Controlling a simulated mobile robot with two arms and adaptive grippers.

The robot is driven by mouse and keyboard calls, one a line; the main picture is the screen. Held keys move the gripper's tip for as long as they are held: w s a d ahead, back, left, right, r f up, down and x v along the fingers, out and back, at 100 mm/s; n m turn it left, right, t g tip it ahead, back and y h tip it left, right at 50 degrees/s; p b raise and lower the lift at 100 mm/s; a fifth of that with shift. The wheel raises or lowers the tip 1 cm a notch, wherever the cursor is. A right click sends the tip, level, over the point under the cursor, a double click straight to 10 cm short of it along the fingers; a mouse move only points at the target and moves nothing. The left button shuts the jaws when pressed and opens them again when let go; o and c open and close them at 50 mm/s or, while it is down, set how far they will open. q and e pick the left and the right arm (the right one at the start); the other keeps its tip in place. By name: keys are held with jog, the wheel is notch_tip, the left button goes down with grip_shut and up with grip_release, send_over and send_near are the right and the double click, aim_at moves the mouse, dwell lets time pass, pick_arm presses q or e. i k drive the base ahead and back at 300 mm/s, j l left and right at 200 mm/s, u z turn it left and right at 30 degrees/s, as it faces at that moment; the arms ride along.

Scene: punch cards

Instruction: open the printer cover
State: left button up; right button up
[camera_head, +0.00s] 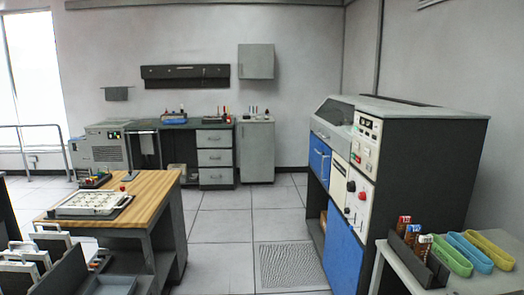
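A large dark-sided machine (437,170) with blue lower panels stands on the right; it looks like the printer. A sloped grey cover (333,118) lies on its top at the far end and appears shut. Its front carries a white control panel (362,150) with knobs and a red button. Neither of my grippers shows in the head view.
A wood-topped table (155,192) with a white tray (92,203) stands at left. A small table (408,268) with coloured bins is at front right. Grey cabinets (215,158) line the back wall. The tiled floor (221,225) between is clear.

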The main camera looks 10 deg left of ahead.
aim_at(323, 121)
jog(key=i+j+u, duration=0.25)
jog(key=i, duration=0.35)
jog(key=i+u, duration=0.25)
jog(key=i, duration=0.4)
jog(key=i+j, duration=0.1)
jog(key=i, duration=5.3)
jog(key=i+z, duration=0.1)
jog(key=z, duration=0.3)
jog(key=i+z, duration=0.15)
jog(key=z, duration=0.25)
jog(key=i+z, duration=0.1)
jog(key=z, duration=0.3)
jog(key=i+j+z, duration=0.1)
jog(key=z, duration=0.3)
